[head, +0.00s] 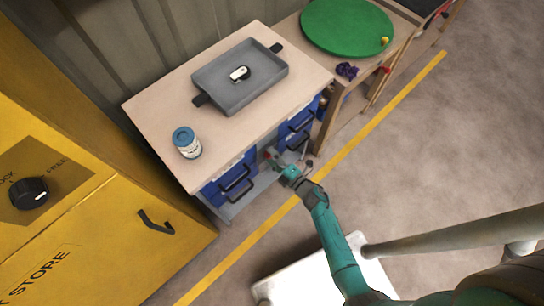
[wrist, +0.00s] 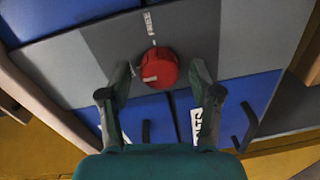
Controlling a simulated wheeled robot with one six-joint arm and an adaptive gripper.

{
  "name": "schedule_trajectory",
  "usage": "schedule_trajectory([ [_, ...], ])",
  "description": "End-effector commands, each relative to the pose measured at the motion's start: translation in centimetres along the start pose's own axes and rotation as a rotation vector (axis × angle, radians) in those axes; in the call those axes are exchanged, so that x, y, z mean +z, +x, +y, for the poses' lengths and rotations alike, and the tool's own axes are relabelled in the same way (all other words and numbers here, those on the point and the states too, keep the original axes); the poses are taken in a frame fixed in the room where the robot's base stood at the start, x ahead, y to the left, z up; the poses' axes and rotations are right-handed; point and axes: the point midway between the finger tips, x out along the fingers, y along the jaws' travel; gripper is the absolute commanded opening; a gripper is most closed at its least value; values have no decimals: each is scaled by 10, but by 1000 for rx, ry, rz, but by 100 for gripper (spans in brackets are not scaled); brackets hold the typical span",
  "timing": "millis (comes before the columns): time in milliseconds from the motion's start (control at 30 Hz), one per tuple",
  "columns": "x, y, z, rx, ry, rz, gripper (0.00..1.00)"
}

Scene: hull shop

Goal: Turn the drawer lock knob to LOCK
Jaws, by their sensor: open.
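A round red knob (wrist: 158,68) sits on a grey panel (wrist: 190,35) between blue drawer fronts in the wrist view. A short pale mark shows on its lower left part. My gripper (wrist: 161,82) is open, with one finger on each side of the knob in the picture. I see no contact, and the depth gap is hard to judge. In the head view my gripper (head: 285,163) is at the bench front and partly covers the knob area. A black knob (head: 29,193) with a white mark is on the yellow cabinet (head: 90,215), beside lettering including FREE.
The bench top (head: 150,105) holds a grey tray (head: 225,95) with a small black-and-white item, and a blue-lidded jar (head: 187,143). Black drawer handles (head: 236,186) stick out near my gripper. A green disc (head: 347,25) lies on the neighbouring bench.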

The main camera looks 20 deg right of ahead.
Motion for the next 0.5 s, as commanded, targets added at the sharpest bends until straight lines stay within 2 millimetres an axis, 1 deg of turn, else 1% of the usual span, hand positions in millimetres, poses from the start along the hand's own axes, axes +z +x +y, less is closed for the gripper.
schedule_trajectory([
  [167, 1, -15, -1, 0, 1, -3, 64],
  [500, 1, -72, -1, 0, 1, -6, 64],
])
